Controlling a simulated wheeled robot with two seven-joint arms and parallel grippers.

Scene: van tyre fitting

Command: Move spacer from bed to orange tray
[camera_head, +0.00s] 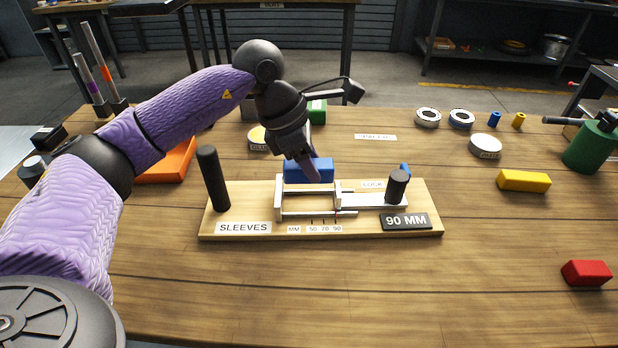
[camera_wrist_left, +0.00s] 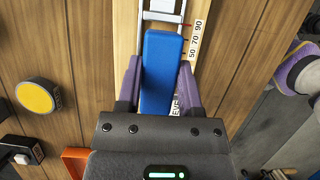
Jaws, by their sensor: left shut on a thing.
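The spacer is a blue block (camera_head: 322,172), held between the two purple fingers of my left gripper (camera_head: 308,168). The left wrist view shows the block (camera_wrist_left: 160,70) lengthwise between the fingers, with the fixture's pale rails beyond its far end. In the head view it appears at the back of the wooden fixture board (camera_head: 262,203), behind the white jaws (camera_head: 279,198). I cannot tell whether it touches the bed. The orange tray (camera_head: 178,165) is left of the board, partly hidden by my left arm; an orange corner (camera_wrist_left: 74,156) shows in the wrist view. My right gripper is not in view.
A black post (camera_head: 213,180) stands at the board's left end, a shorter dark knob (camera_head: 397,186) at its right. A yellow block (camera_head: 523,181) and red block (camera_head: 586,273) lie right. The front table is clear.

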